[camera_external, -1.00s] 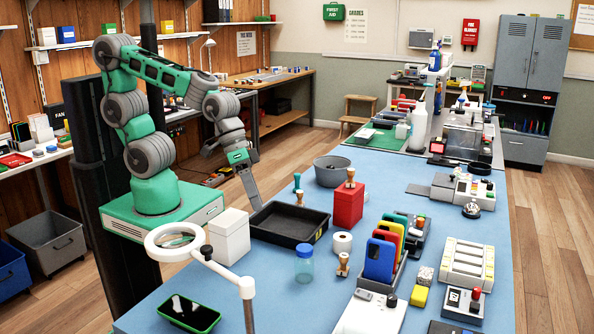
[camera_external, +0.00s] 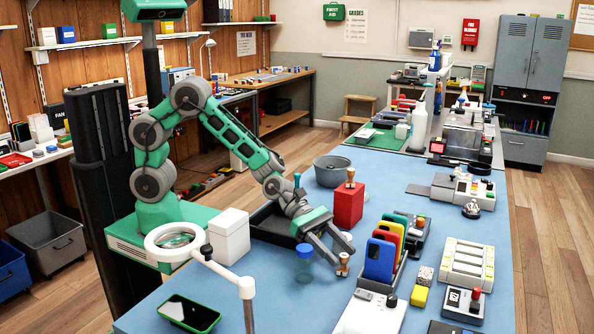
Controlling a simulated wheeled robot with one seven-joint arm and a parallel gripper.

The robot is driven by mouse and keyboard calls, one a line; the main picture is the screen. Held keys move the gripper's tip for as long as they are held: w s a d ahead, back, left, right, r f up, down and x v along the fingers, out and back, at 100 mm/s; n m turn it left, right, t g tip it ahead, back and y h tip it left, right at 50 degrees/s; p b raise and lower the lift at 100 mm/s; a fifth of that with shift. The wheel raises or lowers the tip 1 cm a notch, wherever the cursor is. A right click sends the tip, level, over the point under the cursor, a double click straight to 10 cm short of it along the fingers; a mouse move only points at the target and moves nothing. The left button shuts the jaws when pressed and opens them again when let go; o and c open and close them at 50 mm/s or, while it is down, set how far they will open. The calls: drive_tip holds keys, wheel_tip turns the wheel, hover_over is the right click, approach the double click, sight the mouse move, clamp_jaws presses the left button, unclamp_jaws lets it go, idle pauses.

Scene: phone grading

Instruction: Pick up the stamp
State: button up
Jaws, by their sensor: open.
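A small stamp (camera_external: 343,268) with a wooden handle and dark base stands upright on the blue table, right of a clear jar. My gripper (camera_external: 343,254) is open, with its fingers reaching down around or just beside the stamp's handle; I cannot tell whether they touch it. Another wooden-handled stamp (camera_external: 350,176) stands on top of a red box (camera_external: 348,206). A teal-handled stamp (camera_external: 298,182) shows behind my wrist, mostly hidden. The white roll on the table is mostly hidden behind my gripper.
The blue-lidded jar (camera_external: 304,264) stands close to the left of my fingers. A black tray (camera_external: 268,226) lies partly under my arm. A rack of coloured phones (camera_external: 380,262) stands to the right. Bare blue table (camera_external: 290,305) lies in front.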

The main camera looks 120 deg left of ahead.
drive_tip(key=shift+x, duration=1.2)
drive_tip(key=shift+c, duration=0.5)
clamp_jaws()
